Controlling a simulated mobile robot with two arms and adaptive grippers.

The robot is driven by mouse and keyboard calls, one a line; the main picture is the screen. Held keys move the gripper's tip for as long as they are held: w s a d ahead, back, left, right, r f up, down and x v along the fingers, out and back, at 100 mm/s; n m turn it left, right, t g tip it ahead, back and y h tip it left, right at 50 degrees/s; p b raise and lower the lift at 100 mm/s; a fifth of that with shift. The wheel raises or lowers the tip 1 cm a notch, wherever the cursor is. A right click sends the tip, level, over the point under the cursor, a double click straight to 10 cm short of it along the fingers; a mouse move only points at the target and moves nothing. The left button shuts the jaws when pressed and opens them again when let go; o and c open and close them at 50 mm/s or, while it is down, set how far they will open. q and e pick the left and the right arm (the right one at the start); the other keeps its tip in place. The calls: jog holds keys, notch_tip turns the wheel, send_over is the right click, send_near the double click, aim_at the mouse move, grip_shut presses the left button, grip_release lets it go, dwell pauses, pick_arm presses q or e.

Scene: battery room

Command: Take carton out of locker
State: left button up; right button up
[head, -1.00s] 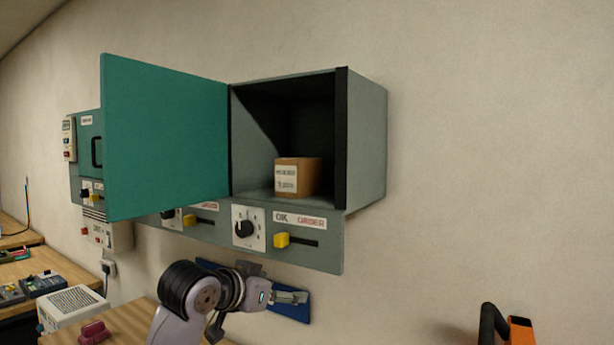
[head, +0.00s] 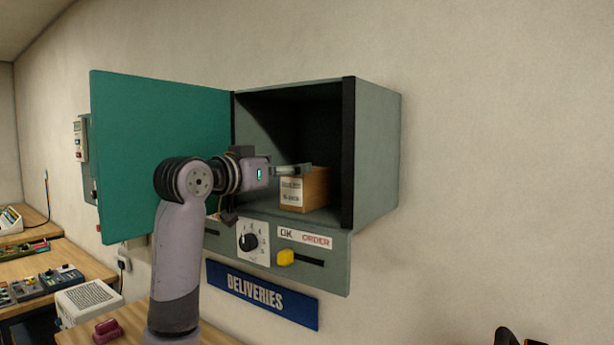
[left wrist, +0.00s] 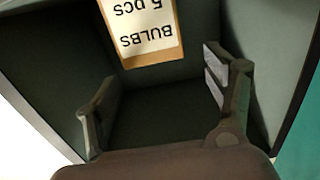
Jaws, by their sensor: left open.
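The carton (head: 305,190) is a small brown box with a white label, standing on the floor of the open grey locker (head: 376,150). In the left wrist view the carton (left wrist: 152,62) shows at the top, its label reading BULBS 5 PCS upside down. My left gripper (head: 292,169) is at the locker's mouth, in front of the carton's upper part. In the left wrist view my left gripper (left wrist: 160,100) is open and empty, with the carton beyond its fingers. The teal door (head: 150,145) stands open to the left. My right gripper is not in view.
Below the locker are a dial (head: 250,241), a yellow slider (head: 286,257) and a blue DELIVERIES sign (head: 262,294). A wooden bench (head: 130,322) with a white box (head: 88,303) stands lower left. The wall right of the locker is bare.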

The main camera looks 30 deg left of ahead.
pick_arm(q)
jog(key=w, duration=0.1)
jog(key=w+p, duration=0.1)
jog(key=shift+w+d, duration=0.2)
jog(key=shift+w, duration=0.1)
jog(key=w+p, duration=0.2)
jog(key=w, duration=0.1)
jog(key=w+d+f+p, duration=0.1)
jog(key=p, duration=0.1)
jog(key=shift+w, duration=0.3)
jog(key=shift+w+f, duration=0.15)
jog(key=shift+w, duration=0.15)
jog(key=shift+s, duration=0.1)
jog(key=shift+c, duration=0.3)
jog(key=shift+c, duration=0.6)
jog(key=c, duration=1.4)
